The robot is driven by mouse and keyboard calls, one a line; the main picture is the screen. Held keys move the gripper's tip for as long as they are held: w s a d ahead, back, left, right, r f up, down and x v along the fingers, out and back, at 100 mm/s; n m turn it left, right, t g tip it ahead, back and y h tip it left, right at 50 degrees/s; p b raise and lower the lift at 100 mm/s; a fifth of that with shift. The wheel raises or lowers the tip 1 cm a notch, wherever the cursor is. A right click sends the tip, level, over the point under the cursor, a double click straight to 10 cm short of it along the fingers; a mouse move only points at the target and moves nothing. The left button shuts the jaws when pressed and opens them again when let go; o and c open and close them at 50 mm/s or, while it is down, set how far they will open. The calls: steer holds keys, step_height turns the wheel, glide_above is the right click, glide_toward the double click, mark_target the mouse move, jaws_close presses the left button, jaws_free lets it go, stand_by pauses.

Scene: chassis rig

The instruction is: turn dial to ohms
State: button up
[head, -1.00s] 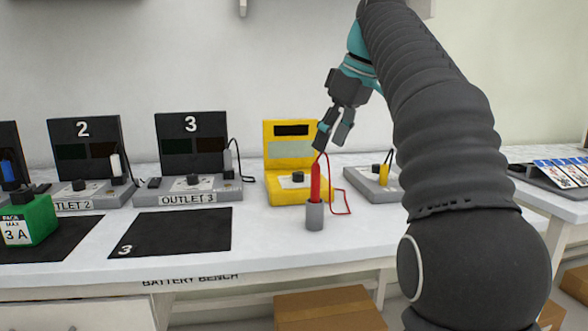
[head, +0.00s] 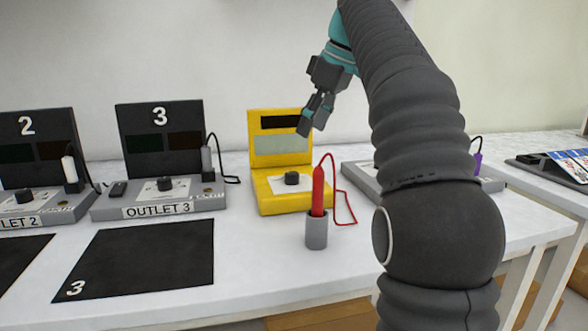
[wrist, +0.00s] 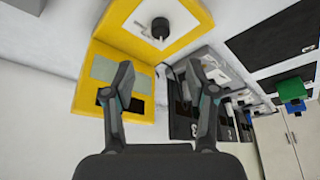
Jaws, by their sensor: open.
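The yellow meter (head: 282,200) stands on the bench, with a dark display and a grey panel on its upright back. Its black dial (head: 292,178) sits on a white plate on the lower front part. In the wrist view the dial (wrist: 160,27) is near the top, beyond my fingers, on the yellow meter (wrist: 88,68). My gripper (head: 311,122) is open and empty, above the dial and in front of the meter's upright back. The fingers (wrist: 162,80) are apart and not touching the dial. The dial's pointer setting is too small to read.
A red probe (head: 318,192) stands in a grey holder (head: 316,232) just in front of the meter, its red cable looping right. The Outlet 3 station (head: 160,205) is to the left, with a black mat (head: 150,258) before it. Another grey station (head: 357,174) is partly behind my arm.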

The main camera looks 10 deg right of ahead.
mark_target(292, 173)
steer(key=b+x, duration=0.3)
steer(key=x, duration=0.8)
steer(key=shift+a+f, duration=0.15)
steer(key=shift+f, duration=0.2)
jaws_close()
